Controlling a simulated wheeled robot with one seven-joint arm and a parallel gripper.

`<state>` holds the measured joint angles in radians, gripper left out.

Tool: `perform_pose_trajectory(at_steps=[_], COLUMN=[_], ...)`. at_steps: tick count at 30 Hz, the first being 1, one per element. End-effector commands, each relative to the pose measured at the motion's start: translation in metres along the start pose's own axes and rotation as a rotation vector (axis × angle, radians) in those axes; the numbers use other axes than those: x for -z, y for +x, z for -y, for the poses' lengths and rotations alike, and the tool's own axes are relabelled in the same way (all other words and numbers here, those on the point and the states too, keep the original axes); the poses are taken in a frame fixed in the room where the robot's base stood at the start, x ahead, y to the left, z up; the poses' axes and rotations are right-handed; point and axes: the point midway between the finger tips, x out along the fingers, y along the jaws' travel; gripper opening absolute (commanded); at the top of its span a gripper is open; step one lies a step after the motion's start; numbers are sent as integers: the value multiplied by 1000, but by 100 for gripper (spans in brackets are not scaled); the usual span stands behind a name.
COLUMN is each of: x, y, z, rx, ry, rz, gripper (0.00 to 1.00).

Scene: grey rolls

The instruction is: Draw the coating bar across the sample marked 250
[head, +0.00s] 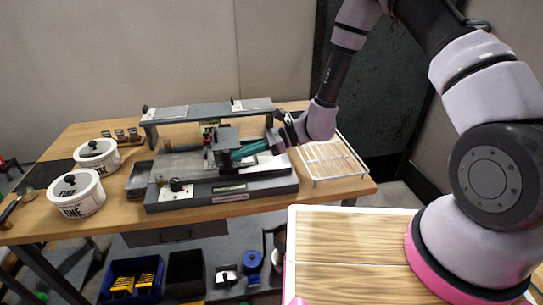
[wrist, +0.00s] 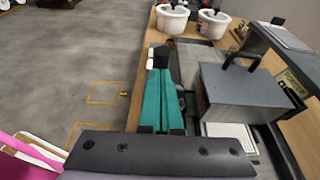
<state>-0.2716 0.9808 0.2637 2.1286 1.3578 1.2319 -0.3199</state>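A grey coating device (head: 225,191) lies along the bench, with a dark upright block (head: 227,136) on its bed. The block looks like a grey box (wrist: 250,95) with a black handle in the wrist view, beside a white sheet (wrist: 232,132). I cannot tell which part is the coating bar, and no 250 mark is legible. My gripper (head: 236,154) reaches in from the right, low by the block's front side. Its teal fingers (wrist: 160,72) lie side by side, nearly touching, with nothing visible between them. A black knob on a white plate (head: 178,190) sits at the device's front left.
Two white tubs (head: 78,195) (head: 98,156) stand at the left. A grey raised shelf (head: 205,111) spans behind the device. A wire rack (head: 332,160) lies to the right. A blue bin (head: 133,279) is below the bench. Open floor (wrist: 70,65) borders the bench.

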Motion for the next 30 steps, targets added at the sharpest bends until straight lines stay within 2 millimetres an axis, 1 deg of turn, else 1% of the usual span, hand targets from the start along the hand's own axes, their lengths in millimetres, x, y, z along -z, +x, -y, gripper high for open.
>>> perform_pose_trajectory(at_steps=[24, 30], x=[-8, -6], y=[24, 20], z=[0, 0], rx=[-1, 1], ry=[-1, 0], rz=[2, 1], gripper=[0, 0])
